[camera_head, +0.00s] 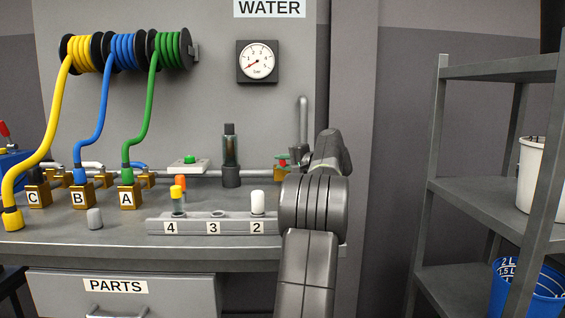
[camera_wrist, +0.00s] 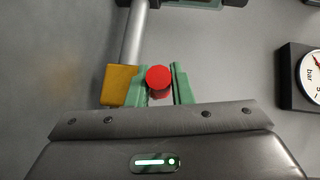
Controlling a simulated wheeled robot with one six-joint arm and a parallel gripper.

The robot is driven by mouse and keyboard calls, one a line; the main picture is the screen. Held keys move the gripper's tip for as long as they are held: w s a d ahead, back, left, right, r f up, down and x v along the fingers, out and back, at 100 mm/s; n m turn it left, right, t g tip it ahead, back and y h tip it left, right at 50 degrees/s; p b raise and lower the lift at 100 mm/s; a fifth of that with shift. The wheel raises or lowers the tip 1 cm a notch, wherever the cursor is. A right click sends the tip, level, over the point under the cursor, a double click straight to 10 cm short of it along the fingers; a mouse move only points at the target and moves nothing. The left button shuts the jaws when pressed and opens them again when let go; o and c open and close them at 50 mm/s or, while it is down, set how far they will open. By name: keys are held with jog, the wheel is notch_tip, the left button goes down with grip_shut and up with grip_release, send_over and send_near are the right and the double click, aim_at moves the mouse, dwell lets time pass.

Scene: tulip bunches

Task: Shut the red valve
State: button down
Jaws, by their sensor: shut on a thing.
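The red valve's handle (camera_wrist: 158,79) shows in the wrist view as a round red end between my green fingers. A brass block (camera_wrist: 119,86) sits just left of it, below a grey pipe (camera_wrist: 134,35). My gripper (camera_wrist: 159,84) is shut on the red handle. In the head view, my gripper (camera_head: 282,164) is at the right end of the bench pipe, with only a little of the red valve (camera_head: 281,162) showing. My arm hides much of the valve there, and I cannot tell how far its handle is turned.
A numbered rack (camera_head: 190,228) with an orange-topped piece (camera_head: 179,186) and a white piece (camera_head: 257,202) stands left of my arm. Brass blocks with hoses and a grey cap (camera_head: 94,219) are farther left. A pressure gauge (camera_head: 258,61) hangs above. Shelves (camera_head: 475,193) stand at right.

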jog(key=shift+f, duration=0.1)
jog(key=c, duration=1.3)
grip_release()
jog(key=p+v, duration=0.2)
jog(key=v, duration=1.2)
jog(key=shift+p, duration=0.3)
jog(key=shift+w, duration=0.15)
jog(key=b+x, duration=0.2)
jog(key=x, duration=1.2)
jog(key=shift+b, duration=0.4)
